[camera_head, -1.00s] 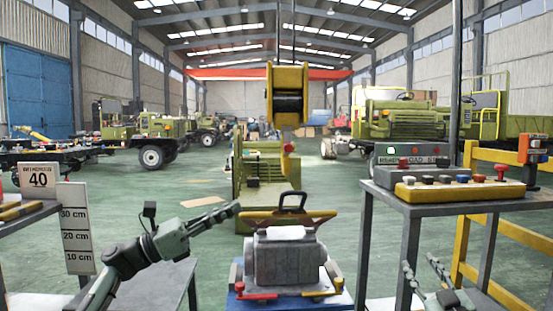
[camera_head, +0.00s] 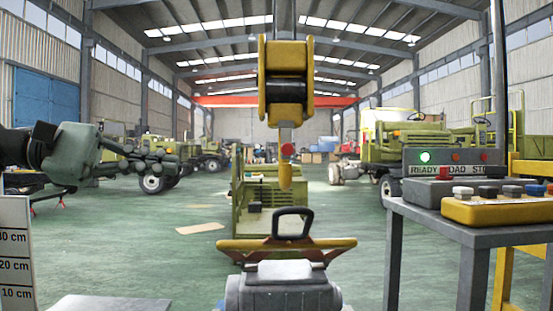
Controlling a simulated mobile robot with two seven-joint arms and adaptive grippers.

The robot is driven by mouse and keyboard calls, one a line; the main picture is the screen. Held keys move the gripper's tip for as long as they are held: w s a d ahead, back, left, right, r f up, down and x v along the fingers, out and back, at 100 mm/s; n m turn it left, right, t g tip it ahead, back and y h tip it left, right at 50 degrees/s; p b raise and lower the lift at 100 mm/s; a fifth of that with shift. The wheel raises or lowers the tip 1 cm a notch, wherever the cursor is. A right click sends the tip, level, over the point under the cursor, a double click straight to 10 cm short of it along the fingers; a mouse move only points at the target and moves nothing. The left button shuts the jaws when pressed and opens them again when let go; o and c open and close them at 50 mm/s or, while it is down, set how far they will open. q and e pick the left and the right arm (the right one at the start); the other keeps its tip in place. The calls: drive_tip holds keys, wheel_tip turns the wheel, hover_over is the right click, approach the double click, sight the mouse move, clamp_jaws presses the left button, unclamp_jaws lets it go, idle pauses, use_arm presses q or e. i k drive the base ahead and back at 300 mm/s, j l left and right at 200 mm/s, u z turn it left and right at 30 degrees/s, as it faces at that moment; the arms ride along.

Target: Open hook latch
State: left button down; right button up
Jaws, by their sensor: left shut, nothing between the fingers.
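A yellow hoist block (camera_head: 286,82) hangs in the upper middle of the head view. Below it hangs a yellow-orange hook (camera_head: 285,176) with a small red part (camera_head: 288,149) at its upper end. The latch is too small to make out, so I cannot tell whether it is open. My left gripper (camera_head: 176,160) is raised at the left and points right toward the hook, with a wide gap between them. Its fingers are shut and empty. My right gripper is out of view.
Below the hook stands a grey motor-like block (camera_head: 284,290) under a yellow lifting bar (camera_head: 286,245) with a black handle (camera_head: 292,222). A control box (camera_head: 497,208) sits on a grey table (camera_head: 480,232) at the right. A height scale (camera_head: 15,240) stands at lower left.

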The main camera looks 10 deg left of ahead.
sight(287, 150)
drive_tip(key=i, duration=1.05)
